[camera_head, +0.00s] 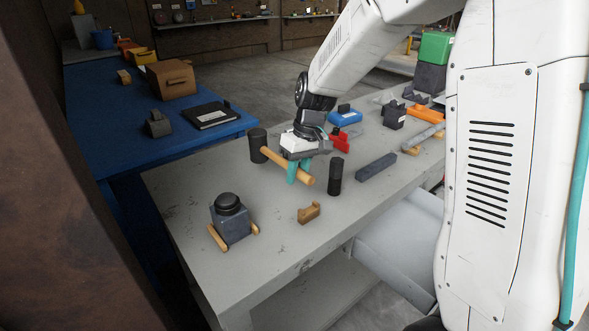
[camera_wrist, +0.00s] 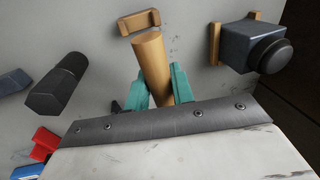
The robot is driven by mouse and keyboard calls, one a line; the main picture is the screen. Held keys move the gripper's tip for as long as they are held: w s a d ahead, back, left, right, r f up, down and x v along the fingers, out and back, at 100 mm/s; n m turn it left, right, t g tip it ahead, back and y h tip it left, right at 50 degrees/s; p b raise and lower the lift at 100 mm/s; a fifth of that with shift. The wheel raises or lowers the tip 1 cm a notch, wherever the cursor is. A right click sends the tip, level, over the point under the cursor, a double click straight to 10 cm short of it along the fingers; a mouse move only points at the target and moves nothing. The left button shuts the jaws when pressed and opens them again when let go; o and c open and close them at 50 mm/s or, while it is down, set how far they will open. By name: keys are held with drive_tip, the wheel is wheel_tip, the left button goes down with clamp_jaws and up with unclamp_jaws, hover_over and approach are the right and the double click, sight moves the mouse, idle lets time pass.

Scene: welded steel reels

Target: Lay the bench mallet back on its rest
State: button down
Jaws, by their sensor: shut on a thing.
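The bench mallet has a black cylindrical head (camera_head: 257,145) and a pale wooden handle (camera_head: 306,180). My gripper (camera_head: 298,172) has teal fingers, shut on the handle, with the head to the left and the handle's end sticking out to the right. The handle end also shows in the wrist view (camera_wrist: 152,58) between the fingers (camera_wrist: 160,88); the head is hidden there. I cannot tell how far the mallet is above the bench. A small notched wooden rest (camera_head: 309,213) stands empty near the front edge; it also shows in the wrist view (camera_wrist: 138,22), just beyond the handle end.
A black upright cylinder (camera_head: 335,177) stands close right of the handle. A grey block with a black knob (camera_head: 230,218) sits between wooden strips at front left. A dark bar (camera_head: 376,167) lies farther right. The grey bench (camera_head: 265,210) is clear around the rest.

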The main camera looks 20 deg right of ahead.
drive_tip(key=shift+s+f, duration=0.1)
drive_tip(key=shift+d+x, duration=0.2)
drive_tip(key=shift+x, duration=0.75)
drive_tip(key=shift+d+x, duration=0.2)
drive_tip(key=shift+x, duration=0.75)
drive_tip(key=shift+d+x, duration=0.2)
drive_tip(key=shift+x, duration=0.75)
drive_tip(key=shift+d+x, duration=0.2)
drive_tip(key=shift+x, duration=0.85)
drive_tip(key=c, duration=1.1)
unclamp_jaws()
drive_tip(key=shift+v, duration=4)
drive_tip(key=shift+s+d, duration=0.1)
drive_tip(key=shift+s, duration=0.1)
